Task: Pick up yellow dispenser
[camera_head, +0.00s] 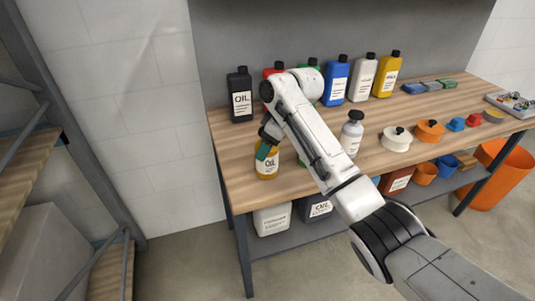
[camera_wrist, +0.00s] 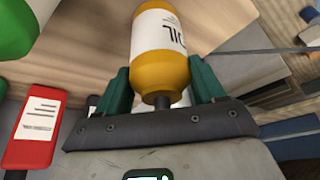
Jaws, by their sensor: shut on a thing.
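The yellow dispenser (camera_head: 267,167) is a small rounded bottle with a white label, near the left front of the wooden workbench. In the wrist view the dispenser (camera_wrist: 162,68) sits between the two green fingers of my gripper (camera_wrist: 163,92), its dark neck toward the palm. My gripper (camera_head: 266,150) is shut on it from above. The arm hides part of its top in the head view. I cannot tell whether its base touches the bench.
On the workbench (camera_head: 235,170), a black oil bottle (camera_head: 240,103) and blue (camera_head: 336,84), white (camera_head: 363,82) and yellow (camera_head: 386,79) bottles line the back. A metal shelf (camera_head: 100,150) stands left.

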